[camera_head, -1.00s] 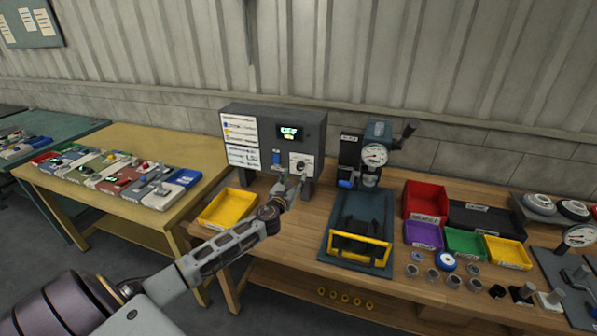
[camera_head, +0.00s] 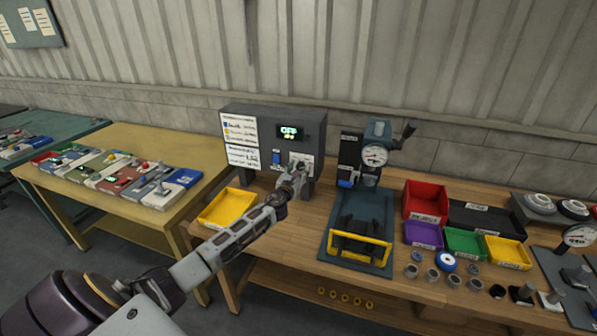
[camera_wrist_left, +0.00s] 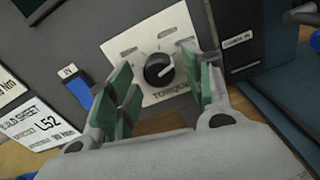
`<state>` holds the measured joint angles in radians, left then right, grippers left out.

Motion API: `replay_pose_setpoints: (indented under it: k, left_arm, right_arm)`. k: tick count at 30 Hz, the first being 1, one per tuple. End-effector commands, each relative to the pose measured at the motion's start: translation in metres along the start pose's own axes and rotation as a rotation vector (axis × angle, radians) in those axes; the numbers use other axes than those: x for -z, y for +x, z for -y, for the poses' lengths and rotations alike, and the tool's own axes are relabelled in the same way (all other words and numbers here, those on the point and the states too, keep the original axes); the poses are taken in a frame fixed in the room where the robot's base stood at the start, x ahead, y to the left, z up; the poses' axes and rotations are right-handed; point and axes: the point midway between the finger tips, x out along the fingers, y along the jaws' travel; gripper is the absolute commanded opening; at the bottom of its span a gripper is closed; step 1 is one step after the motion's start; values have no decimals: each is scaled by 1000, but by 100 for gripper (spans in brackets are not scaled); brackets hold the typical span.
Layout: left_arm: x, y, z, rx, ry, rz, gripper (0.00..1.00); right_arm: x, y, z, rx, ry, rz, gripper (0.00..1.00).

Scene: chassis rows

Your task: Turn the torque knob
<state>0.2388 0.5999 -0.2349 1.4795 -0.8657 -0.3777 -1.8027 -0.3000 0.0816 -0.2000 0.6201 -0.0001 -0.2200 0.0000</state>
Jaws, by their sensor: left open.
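The torque knob (camera_wrist_left: 159,69) is a round black dial with a white pointer mark on a pale plate labelled TORQUE. It sits on the front of a grey control box (camera_head: 315,128), whose small screen (camera_head: 289,132) reads OFF. My left gripper (camera_wrist_left: 152,88) is open in the left wrist view. Its green-padded fingers stand on either side of the knob, with a visible gap to it. In the head view my left gripper (camera_head: 297,174) is in front of the plate and hides the knob. My right gripper is not in view.
A blue switch (camera_wrist_left: 78,88) is left of the plate. A yellow bin (camera_head: 228,208) stands below the box. A dial gauge press (camera_head: 374,155) and a dark fixture with a yellow handle (camera_head: 362,250) are to the right. Coloured bins stand further right.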

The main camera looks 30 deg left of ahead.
Motion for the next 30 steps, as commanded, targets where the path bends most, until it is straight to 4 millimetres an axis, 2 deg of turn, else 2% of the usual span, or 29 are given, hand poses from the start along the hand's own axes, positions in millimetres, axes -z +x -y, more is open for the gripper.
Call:
replay_pose_setpoints:
  k: [10,20,30]
  left_arm:
    - [0,1,0,1,0,0,50]
    - [0,1,0,1,-1,0,7]
    - [0,1,0,1,-31,1,6]
  right_arm:
    - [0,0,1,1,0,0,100]
    - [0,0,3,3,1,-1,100]
    - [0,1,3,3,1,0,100]
